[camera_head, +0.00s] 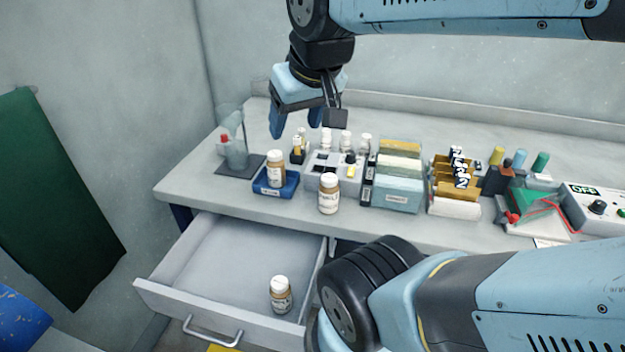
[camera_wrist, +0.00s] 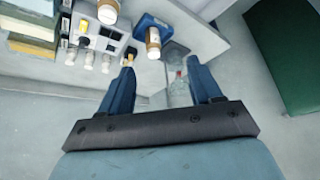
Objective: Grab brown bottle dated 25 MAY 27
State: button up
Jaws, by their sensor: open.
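Three brown bottles with white caps show in the head view. One bottle (camera_head: 276,170) stands in a small blue tray (camera_head: 275,190) on the bench. Another bottle (camera_head: 328,196) stands on the bench to the right of the tray. A third bottle (camera_head: 281,296) stands inside the open drawer (camera_head: 225,275). Their labels are too small for me to read any date. My gripper (camera_head: 294,128) is open and empty above the back of the bench, behind the tray and apart from the bottles. The wrist view shows its two blue fingers (camera_wrist: 165,85) spread, with the tray bottle (camera_wrist: 153,40) beyond them.
A glass beaker with a red-capped bottle (camera_head: 225,146) stands on a dark mat at the bench's left. A grey rack (camera_head: 335,165) with small vials, a box of pads (camera_head: 399,175) and wired devices (camera_head: 540,205) fill the right side. A green cloth (camera_head: 60,190) hangs at left.

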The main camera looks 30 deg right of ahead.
aim_at(328, 189)
jog(key=u, duration=0.1)
jog(key=k, duration=1.15)
jog(key=u, duration=0.75)
